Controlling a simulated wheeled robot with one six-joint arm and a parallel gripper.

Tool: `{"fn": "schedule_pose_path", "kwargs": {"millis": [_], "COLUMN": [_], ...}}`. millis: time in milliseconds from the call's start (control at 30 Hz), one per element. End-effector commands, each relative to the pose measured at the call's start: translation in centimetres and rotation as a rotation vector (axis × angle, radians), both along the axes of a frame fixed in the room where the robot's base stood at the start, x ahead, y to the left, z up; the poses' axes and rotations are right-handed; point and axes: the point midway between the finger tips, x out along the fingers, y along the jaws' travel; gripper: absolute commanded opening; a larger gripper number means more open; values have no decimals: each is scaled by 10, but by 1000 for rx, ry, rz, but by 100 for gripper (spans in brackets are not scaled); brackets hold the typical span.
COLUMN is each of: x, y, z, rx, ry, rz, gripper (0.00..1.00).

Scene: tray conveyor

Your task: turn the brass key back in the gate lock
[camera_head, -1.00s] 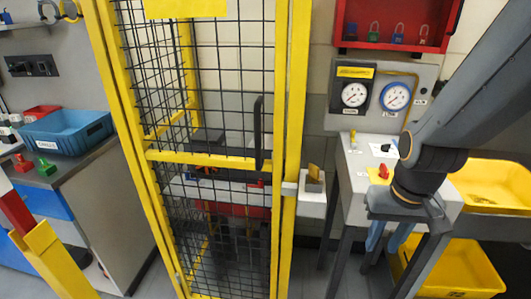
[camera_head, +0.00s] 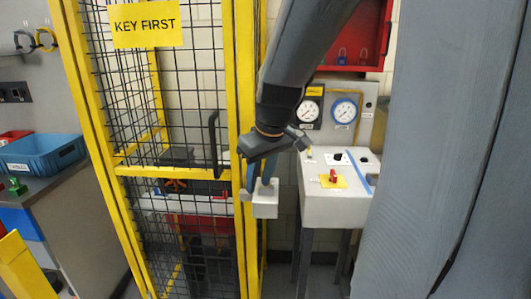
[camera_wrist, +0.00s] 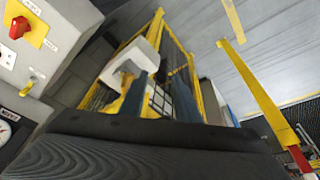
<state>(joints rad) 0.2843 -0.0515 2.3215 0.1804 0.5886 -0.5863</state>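The gate lock is a pale box (camera_head: 265,205) on the yellow gate post at the right edge of the mesh gate (camera_head: 180,172). My gripper (camera_head: 261,179) is right at the top of this box, pointing down, with its two blue fingers apart. The brass key is hidden behind my fingers in the head view. In the wrist view the white lock box (camera_wrist: 133,58) lies beside the left finger, and the space between the fingers (camera_wrist: 160,95) shows only mesh. A yellow patch there, partly behind the left finger, may be the key; I cannot tell.
A panel with a red switch (camera_head: 333,177) and two gauges (camera_head: 343,111) stands right of the lock. A red cabinet (camera_head: 355,50) hangs above. A blue bin (camera_head: 45,152) sits on the left bench. A "KEY FIRST" sign (camera_head: 146,25) hangs on the gate.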

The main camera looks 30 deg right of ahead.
Motion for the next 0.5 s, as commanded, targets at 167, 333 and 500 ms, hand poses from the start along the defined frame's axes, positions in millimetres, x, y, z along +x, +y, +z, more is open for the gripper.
{"fn": "schedule_pose_path", "kwargs": {"millis": [167, 333, 500], "x": [21, 27, 34], "y": [-45, -54, -53], "z": [48, 55, 33], "rx": [-38, -51, -50], "ry": [-83, -101, -96], "rz": [71, 100, 102], "gripper": [30, 30, 30]}}
